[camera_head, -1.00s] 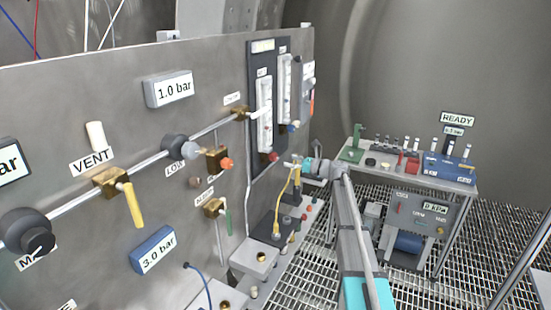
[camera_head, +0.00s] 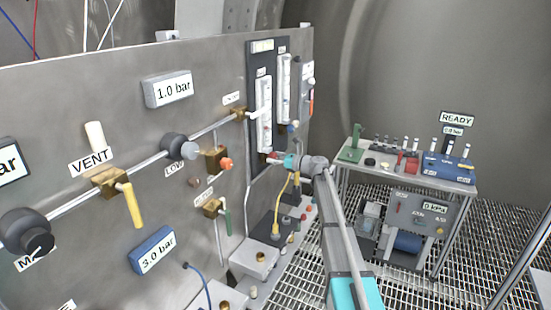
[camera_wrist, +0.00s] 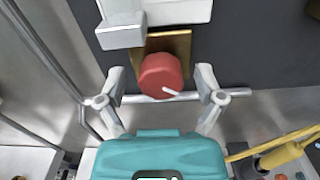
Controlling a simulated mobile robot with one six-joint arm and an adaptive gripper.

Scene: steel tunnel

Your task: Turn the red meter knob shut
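The red meter knob (camera_head: 272,155) sits at the foot of the left flow meter tube (camera_head: 264,115) on the dark panel. In the wrist view the red knob (camera_wrist: 160,75) stands out from a brass-coloured block, with a pale mark line toward the lower right of its face. My gripper (camera_wrist: 159,76) is open, one finger on each side of the knob, with a gap visible on both sides. In the head view my gripper (camera_head: 282,160) is right at the knob and partly hides it.
A second meter tube (camera_head: 284,76) stands to the right on the dark panel (camera_head: 256,70). A yellow hose (camera_head: 285,190) hangs below my wrist. A red-orange knob (camera_head: 227,164) and a green-handled valve (camera_head: 228,222) are on the wall to the left. A bench (camera_head: 400,170) stands behind right.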

